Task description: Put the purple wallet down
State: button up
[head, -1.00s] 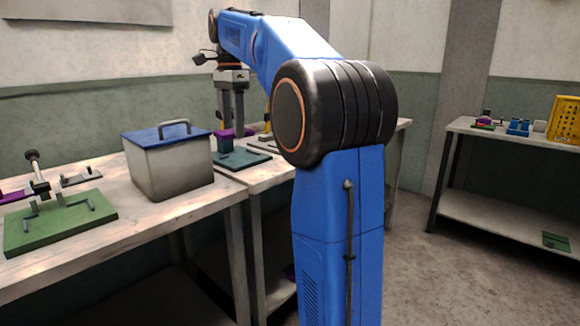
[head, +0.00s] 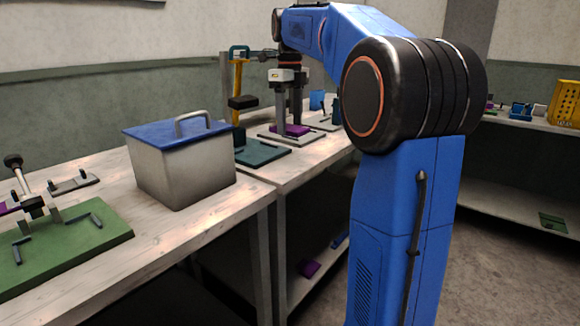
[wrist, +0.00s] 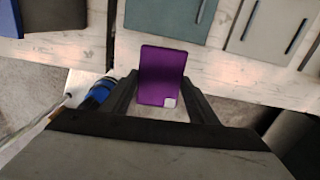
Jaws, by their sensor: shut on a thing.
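My gripper (head: 287,122) is shut on the purple wallet (head: 291,130), with a finger on each side of it. In the wrist view the wallet (wrist: 162,75) lies between the fingers, its face to the camera, with a small pale tag at one corner. In the head view the wallet appears in front of a pale grey plate (head: 270,136) on the far bench. In the wrist view it overlaps the bare front strip of the bench. I cannot tell whether it touches any surface.
A teal plate (head: 262,153) and a yellow stand with a black block (head: 242,102) are left of my gripper. A grey box with a blue lid (head: 180,165) stands nearer. Another purple item (head: 308,268) lies on the lower shelf. The bench front strip (wrist: 70,52) is bare.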

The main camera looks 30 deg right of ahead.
aim_at(289, 165)
jog(key=shift+f+m, duration=0.3)
jog(key=shift+f, duration=4.8)
jog(key=shift+f, duration=0.1)
jog(key=o, duration=1.2)
jog(key=shift+c, duration=0.2)
notch_tip(289, 165, up, 12)
jog(key=shift+r, duration=0.15)
jog(key=shift+s+a, duration=0.1)
